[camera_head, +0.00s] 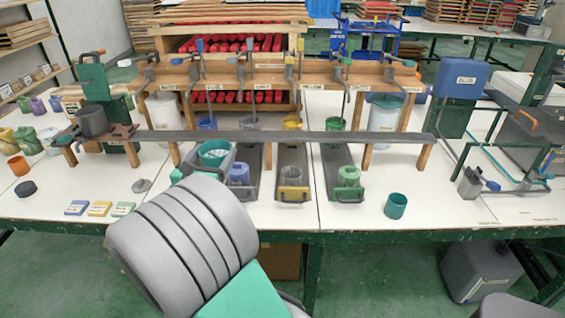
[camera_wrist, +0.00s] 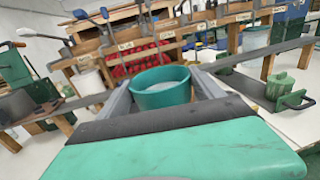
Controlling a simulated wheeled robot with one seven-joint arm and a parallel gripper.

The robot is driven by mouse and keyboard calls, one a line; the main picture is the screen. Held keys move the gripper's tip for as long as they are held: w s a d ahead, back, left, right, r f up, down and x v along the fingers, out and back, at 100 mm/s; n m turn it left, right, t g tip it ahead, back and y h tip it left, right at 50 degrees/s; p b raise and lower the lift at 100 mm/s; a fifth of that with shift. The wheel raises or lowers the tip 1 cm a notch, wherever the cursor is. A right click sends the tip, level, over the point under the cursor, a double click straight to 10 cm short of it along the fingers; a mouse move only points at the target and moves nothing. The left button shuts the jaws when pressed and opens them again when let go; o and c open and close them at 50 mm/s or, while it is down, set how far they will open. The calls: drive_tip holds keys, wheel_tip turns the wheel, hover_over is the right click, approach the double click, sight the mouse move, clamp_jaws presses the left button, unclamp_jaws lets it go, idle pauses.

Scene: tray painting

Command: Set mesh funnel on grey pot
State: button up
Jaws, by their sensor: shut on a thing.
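The mesh funnel (camera_wrist: 163,98) is a round teal cup shape with a greyish inside, held between the two grey fingers of my gripper (camera_wrist: 162,90) in the wrist view. In the head view the funnel (camera_head: 213,153) shows just beyond my arm, above the table; my gripper is mostly hidden behind the arm there. The grey pot (camera_head: 92,121) stands upright on a brown stand at the left, in front of a green machine. It also shows at the left edge of the wrist view (camera_wrist: 16,106). The funnel is well to the right of the pot, apart from it.
A long dark shelf (camera_head: 300,137) on wooden legs crosses the table from the pot's stand. A teal cup (camera_head: 396,206) stands at front right. Small cards (camera_head: 99,209) lie at front left.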

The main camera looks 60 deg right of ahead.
drive_tip(key=s+d+r+m+g+p, duration=0.1)
drive_tip(key=s+d+m+g, duration=0.25)
drive_tip(key=s+d, duration=0.35)
drive_tip(key=b, duration=0.2)
hover_over(291, 180)
drive_tip(key=w+d, duration=0.1)
drive_tip(key=d, duration=0.1)
wheel_tip(291, 180, down, 12)
drive_tip(key=shift+w+a+f+n+g+h, duration=0.15)
drive_tip(key=shift+a+f+n+g+h, duration=0.05)
drive_tip(key=shift+f+n+g+h, duration=0.2)
drive_tip(key=shift+f, duration=0.15)
drive_tip(key=shift+f, duration=0.5)
drive_tip(key=o, duration=1.3)
drive_tip(key=shift+o, duration=0.2)
